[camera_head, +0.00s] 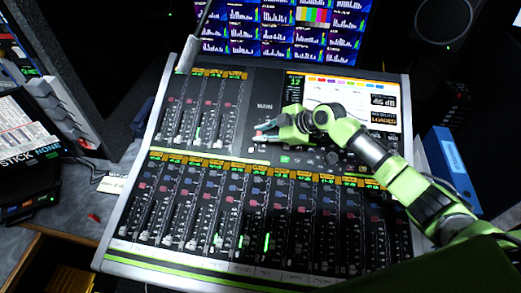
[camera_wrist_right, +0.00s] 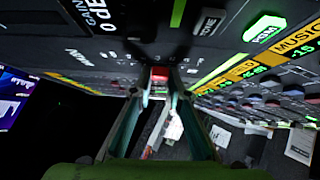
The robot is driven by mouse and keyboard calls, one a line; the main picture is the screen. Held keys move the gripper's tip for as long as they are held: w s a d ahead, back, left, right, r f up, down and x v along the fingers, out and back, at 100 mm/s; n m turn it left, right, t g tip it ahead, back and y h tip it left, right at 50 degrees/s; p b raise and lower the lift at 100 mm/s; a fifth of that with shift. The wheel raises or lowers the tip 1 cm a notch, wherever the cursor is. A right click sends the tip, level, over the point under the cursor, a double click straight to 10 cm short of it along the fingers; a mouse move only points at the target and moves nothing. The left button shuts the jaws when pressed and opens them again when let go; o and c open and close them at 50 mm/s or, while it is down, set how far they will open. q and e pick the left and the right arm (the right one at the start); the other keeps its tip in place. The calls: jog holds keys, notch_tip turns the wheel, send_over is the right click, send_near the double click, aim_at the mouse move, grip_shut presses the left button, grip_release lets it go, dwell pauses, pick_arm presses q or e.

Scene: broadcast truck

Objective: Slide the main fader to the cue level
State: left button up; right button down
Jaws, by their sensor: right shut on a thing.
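The mixing console (camera_head: 138,166) fills the middle of the head view, with rows of fader strips and a bright screen. My right gripper (camera_head: 262,131) reaches in from the right, low over the console's upper middle part. In the right wrist view the fingers (camera_wrist_right: 160,85) are closed around a small red cap (camera_wrist_right: 160,72), which looks like the main fader's knob, close to the panel lettered MAIN. The fingers mostly hide this cap and its track in the head view, and I cannot read its level. My left gripper is not in view.
Monitors with level graphs (camera_head: 275,28) stand behind the console. A blue binder (camera_head: 447,160) is at the right, and a grey rack unit (camera_head: 60,105) and boxes are at the left. The space just above the console's left part is clear.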

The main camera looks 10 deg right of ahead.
jog(key=shift+w+d+r+b, duration=0.25)
jog(key=shift+w+b, duration=0.05)
jog(key=shift+w, duration=0.2)
jog(key=shift+w+d+r+b, duration=0.2)
jog(key=shift+w+b, duration=0.05)
jog(key=shift+w, duration=0.2)
jog(key=c, duration=1.9)
grip_release()
jog(key=v, duration=1.2)
jog(key=shift+f, duration=0.1)
